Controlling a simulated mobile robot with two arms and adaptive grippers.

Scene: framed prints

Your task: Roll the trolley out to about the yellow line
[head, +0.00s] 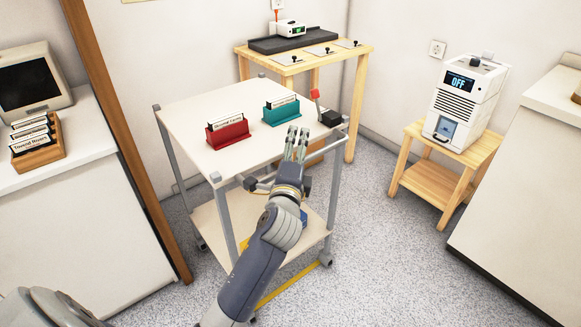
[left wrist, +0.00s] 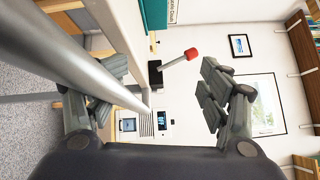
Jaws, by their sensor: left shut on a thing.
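The trolley (head: 185,104) has a cream top, grey posts, a lower shelf and castors. A red card holder (head: 228,132) and a teal card holder (head: 281,110) stand upright on its top. A black block with a red-tipped lever (head: 330,118) is at its right corner. The yellow line (head: 285,287) shows on the floor along the trolley's near side, between its near castors. My right gripper is not in view.
A wooden table (head: 365,50) stands behind the trolley. A small wooden stand (head: 412,172) with a white "OFF" machine (head: 468,100) is at the right. White counters flank both sides. Speckled floor is free between trolley and right counter.

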